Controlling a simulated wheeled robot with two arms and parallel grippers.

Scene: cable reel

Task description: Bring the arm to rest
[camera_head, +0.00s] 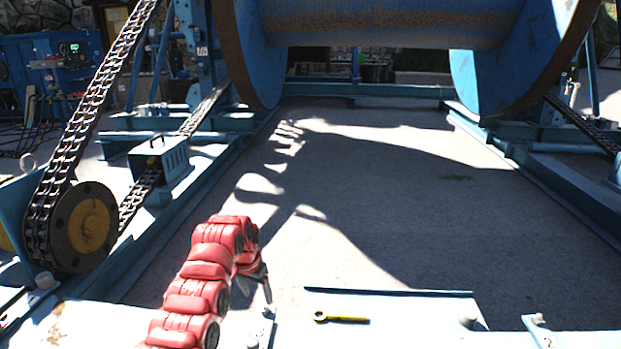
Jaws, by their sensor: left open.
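My left arm, red and segmented, comes in from the bottom left of the head view and reaches up over the near white surface. My left gripper (262,280) hangs at its end, partly hidden behind the arm's last links. Its fingers point down and it holds nothing that I can see. It is above the front edge of the white surface, left of a small yellow wrench-like tool (341,318) and apart from it. My right gripper does not show.
The large blue cable reel (390,22) spans the back. A chain (88,120) and its sprocket (85,227) stand at left, beside a blue box (160,168). Blue frame rails run along both sides. The concrete floor (400,200) between them is clear.

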